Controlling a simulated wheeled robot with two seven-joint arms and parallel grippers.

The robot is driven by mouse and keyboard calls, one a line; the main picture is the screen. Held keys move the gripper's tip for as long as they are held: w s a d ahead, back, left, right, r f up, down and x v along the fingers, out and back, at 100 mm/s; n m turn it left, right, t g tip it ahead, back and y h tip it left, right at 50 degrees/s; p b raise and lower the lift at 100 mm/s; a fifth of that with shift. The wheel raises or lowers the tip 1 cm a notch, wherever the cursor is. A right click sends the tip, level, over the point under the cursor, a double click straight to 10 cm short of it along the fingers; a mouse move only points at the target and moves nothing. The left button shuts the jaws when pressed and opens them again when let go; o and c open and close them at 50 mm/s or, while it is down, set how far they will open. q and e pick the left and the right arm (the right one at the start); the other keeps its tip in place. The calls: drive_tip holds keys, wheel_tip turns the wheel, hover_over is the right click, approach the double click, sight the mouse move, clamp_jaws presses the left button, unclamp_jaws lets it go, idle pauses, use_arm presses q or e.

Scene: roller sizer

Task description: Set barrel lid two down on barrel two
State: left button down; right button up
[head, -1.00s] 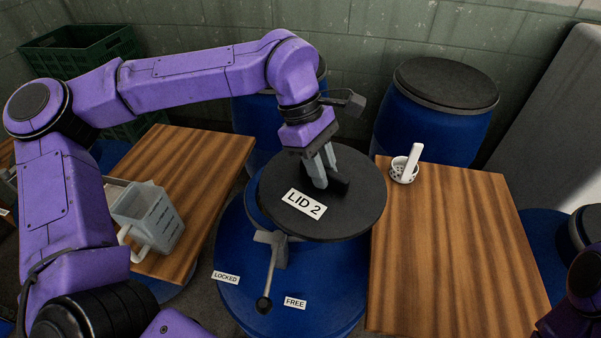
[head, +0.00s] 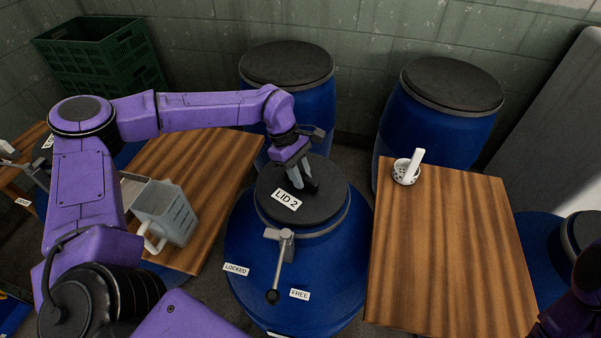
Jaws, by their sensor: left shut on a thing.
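Barrel lid two (head: 325,194) is a round dark lid with a "LID 2" label and a black handle on top. It sits level over the mouth of the blue barrel two (head: 345,265), inside the grey rim; I cannot tell whether it is fully seated. My left gripper (head: 304,186) is above the lid, shut on its handle. A grey lever (head: 279,265) on the barrel front points down between the "LOCKED" label (head: 236,269) and the "FREE" label (head: 299,294), nearer "FREE". My right arm shows only at the lower right corner; its gripper is out of view.
A wooden table (head: 450,260) at right holds a white perforated cup (head: 405,172). Another wooden table (head: 205,150) at left holds a clear jug (head: 167,212). Two closed blue barrels (head: 435,140) stand behind, and green crates (head: 105,62) are at the back left.

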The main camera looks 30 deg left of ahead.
use_arm(q)
drive_tip(key=shift+s+f, duration=0.1)
drive_tip(key=shift+f, duration=0.05)
drive_tip(key=shift+f+b, duration=0.35)
drive_tip(key=shift+f, duration=0.05)
drive_tip(key=c, duration=1)
unclamp_jaws()
drive_tip(key=shift+o, duration=0.2)
drive_tip(key=shift+r, duration=0.2)
drive_tip(key=shift+r+p, duration=0.6)
drive_tip(key=shift+r, duration=0.1)
drive_tip(key=b+v, duration=0.2)
drive_tip(key=v, duration=0.9)
drive_tip(key=shift+r, duration=0.25)
